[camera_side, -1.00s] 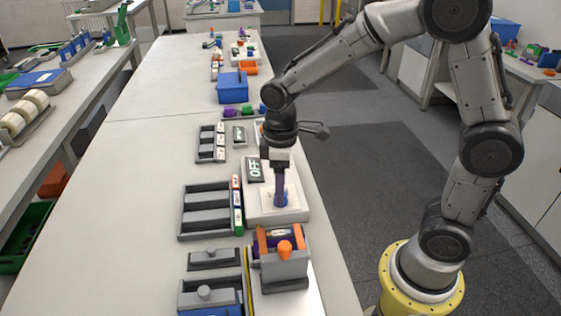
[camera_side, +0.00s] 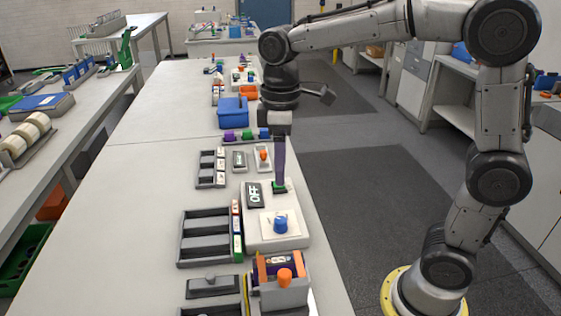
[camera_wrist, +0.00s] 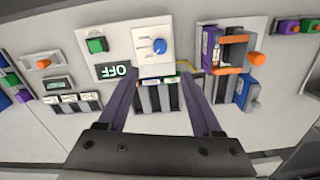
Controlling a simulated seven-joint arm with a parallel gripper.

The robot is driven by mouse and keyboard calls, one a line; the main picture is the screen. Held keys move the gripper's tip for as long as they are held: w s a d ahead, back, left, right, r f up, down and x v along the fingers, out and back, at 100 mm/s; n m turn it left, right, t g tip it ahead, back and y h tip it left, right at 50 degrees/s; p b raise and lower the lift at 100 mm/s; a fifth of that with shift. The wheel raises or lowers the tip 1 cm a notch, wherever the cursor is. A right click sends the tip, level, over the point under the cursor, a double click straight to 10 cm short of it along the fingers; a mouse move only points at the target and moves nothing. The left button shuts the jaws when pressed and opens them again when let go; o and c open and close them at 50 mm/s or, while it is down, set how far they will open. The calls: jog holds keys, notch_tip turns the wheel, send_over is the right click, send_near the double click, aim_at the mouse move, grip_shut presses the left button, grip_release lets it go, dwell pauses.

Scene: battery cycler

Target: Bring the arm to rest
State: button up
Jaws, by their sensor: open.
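My gripper (camera_side: 279,182) has purple fingers and points down over the white cycler unit (camera_side: 262,242). In the wrist view its two fingers (camera_wrist: 158,88) are spread apart with nothing held between them. The unit carries a blue knob (camera_side: 280,224), a dark display (camera_side: 254,196) reading OFF and a green button. In the side view my fingertips overlap the green button; the height gap is hard to judge there. The wrist view shows the green button (camera_wrist: 97,45), the blue knob (camera_wrist: 159,46) and the display (camera_wrist: 113,71) uncovered.
A grey holder with an orange knob (camera_side: 284,275) stands in front of the unit. A dark slotted tray (camera_side: 207,238) lies to its left. A blue bin (camera_side: 232,113) and small coloured parts are farther back. The bench's left side is clear.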

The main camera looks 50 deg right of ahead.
jog(key=s+d+r+m+t, duration=0.25)
jog(key=s+r, duration=0.25)
jog(key=s, duration=0.5)
jog(key=s+d+f+m+t, duration=0.1)
jog(key=s+f+m+t, duration=0.2)
jog(key=s+f, duration=0.3)
jog(key=shift+s+d+f+m, duration=0.15)
jog(key=shift+s+m, duration=0.25)
jog(key=shift+m, duration=0.15)
